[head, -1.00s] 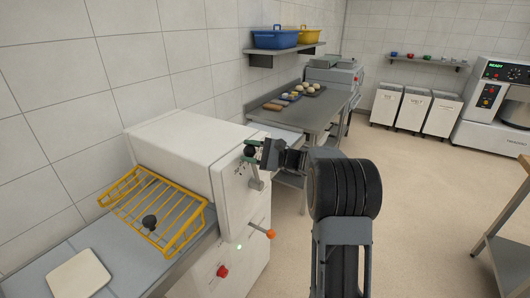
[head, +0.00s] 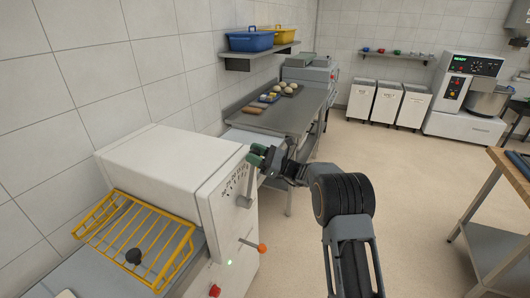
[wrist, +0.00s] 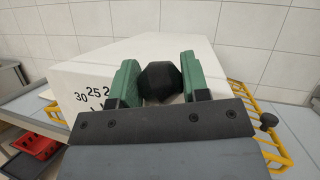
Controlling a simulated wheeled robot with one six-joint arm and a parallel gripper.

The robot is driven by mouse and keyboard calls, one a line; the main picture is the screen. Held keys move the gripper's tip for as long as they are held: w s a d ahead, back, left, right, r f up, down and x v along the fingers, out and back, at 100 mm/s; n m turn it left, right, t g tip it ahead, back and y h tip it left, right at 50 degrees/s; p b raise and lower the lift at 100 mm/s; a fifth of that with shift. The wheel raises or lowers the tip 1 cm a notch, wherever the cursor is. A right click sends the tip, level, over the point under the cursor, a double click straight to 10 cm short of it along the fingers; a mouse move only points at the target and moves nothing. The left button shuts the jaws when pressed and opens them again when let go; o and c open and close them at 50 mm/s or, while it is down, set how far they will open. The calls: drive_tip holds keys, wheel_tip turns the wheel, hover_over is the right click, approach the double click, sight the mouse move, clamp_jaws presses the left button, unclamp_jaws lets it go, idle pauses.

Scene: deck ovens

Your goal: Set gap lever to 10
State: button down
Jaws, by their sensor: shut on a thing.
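The white machine (head: 165,170) stands at the left, with a number scale (head: 235,181) on its right-hand face. The gap lever (head: 248,187) rises from a grey hub on that face and leans to the right at its top. My gripper (head: 258,156) is shut on the lever's black knob (wrist: 160,80), which sits between the green fingers in the wrist view. There, 30, 25 and the start of another number show on the scale (wrist: 93,95) left of the fingers. The remaining numbers are hidden there, and the head view is too small to read the setting.
Below the scale are an orange-tipped lever (head: 262,248) and a red button (head: 215,290). A steel table (head: 290,113) stands behind; a wooden-topped table (head: 512,175) is at the right. Open floor lies between.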

drive_tip(key=shift+w, duration=0.15)
idle(0.3)
drive_tip(key=c, duration=1)
unclamp_jaws()
drive_tip(key=shift+c, duration=0.2)
drive_tip(key=o, duration=0.3)
drive_tip(key=shift+w+a+f, duration=0.1)
drive_tip(key=shift+w+f, duration=0.05)
drive_tip(key=shift+o, duration=0.6)
drive_tip(key=shift+d, duration=0.2)
drive_tip(key=b+v, duration=0.4)
drive_tip(key=v, duration=0.9)
drive_tip(key=shift+d+f, duration=0.2)
drive_tip(key=shift+d, duration=0.1)
